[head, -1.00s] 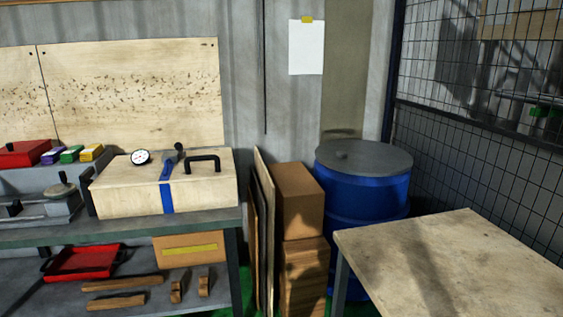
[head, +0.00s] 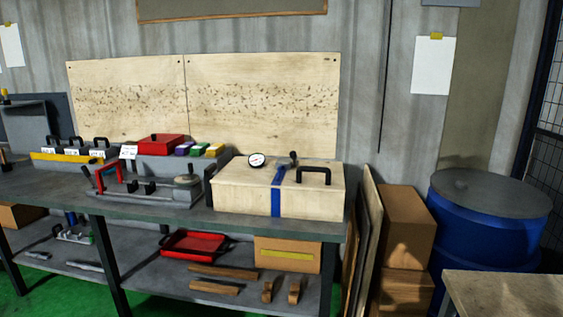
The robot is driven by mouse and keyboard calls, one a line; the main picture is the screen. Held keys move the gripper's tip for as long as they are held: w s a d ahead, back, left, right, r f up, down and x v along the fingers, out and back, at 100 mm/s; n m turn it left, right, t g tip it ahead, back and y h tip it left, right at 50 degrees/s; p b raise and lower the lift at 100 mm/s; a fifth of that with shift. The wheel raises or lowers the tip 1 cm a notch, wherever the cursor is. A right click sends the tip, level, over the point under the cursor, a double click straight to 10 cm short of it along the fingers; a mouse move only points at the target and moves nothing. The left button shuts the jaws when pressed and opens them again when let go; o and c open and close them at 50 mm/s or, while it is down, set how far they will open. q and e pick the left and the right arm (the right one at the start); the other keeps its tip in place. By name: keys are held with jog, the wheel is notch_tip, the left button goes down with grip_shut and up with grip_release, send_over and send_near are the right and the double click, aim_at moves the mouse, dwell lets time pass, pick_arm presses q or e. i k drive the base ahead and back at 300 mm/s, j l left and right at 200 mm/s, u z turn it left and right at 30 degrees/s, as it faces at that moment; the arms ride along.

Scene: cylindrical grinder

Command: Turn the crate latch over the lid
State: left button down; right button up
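The pale wooden crate (head: 240,200) stands on the right end of the workbench in the head view. Its lid (head: 240,171) looks closed and carries a black handle (head: 314,171) near the right side. A blue strip (head: 276,201) runs down the front and continues onto the lid as a blue bar with a dark knob (head: 293,157); this looks like the latch, but I cannot tell for certain. A round white dial gauge (head: 257,160) shows at the lid's back left. Neither of my grippers is in view.
The workbench (head: 180,215) has grey fixtures and a red box (head: 160,144) left of the crate. A lower shelf holds a red tray (head: 194,243) and wooden pieces. Cardboard boxes (head: 405,225), a blue drum (head: 480,230) and a table corner (head: 510,290) stand right. Green floor shows bottom left.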

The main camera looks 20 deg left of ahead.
aim_at(210, 169)
jog(key=i+j, duration=0.45)
jog(key=j, duration=0.15)
jog(key=i+j, duration=0.4)
jog(key=j, duration=0.15)
